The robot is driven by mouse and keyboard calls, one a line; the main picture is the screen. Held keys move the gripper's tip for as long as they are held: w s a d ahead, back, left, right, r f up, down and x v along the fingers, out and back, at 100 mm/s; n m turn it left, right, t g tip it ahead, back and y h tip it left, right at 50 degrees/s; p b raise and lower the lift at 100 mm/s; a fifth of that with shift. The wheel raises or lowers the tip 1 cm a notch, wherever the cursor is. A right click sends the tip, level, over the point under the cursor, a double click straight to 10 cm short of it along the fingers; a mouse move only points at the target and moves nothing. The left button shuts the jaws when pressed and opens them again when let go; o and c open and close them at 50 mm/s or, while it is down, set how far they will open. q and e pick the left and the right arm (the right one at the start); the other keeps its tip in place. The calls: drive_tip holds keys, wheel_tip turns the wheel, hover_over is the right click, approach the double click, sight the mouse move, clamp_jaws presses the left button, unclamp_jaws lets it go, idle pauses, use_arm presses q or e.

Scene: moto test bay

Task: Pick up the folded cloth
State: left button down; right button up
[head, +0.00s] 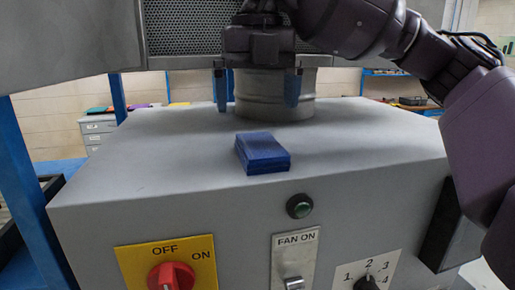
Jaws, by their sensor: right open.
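The folded cloth (262,152) is a small, thick dark blue block. My right gripper (257,90) hangs above and behind the cloth in the head view, fingers pointing down. Its two blue fingers are wide apart with nothing held between them. It is apart from the cloth. My left gripper is not in the picture.
A round grey metal duct (275,95) rises from the cabinet top behind my right gripper's fingers. A grey housing with a perforated panel (190,25) hangs overhead. The cabinet top beside the cloth is clear.

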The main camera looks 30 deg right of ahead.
sight(259, 143)
drive_tip(key=shift+f, duration=1.35)
drive_tip(key=f, duration=0.2)
drive_tip(key=f+p, duration=0.1)
drive_tip(key=shift+s+d+f, duration=0.1)
drive_tip(key=shift+s, duration=0.15)
drive_tip(key=shift+f, duration=0.45)
drive_tip(key=c, duration=1)
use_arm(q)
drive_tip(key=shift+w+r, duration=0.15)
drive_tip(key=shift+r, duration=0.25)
use_arm(e)
drive_tip(key=shift+r, duration=0.15)
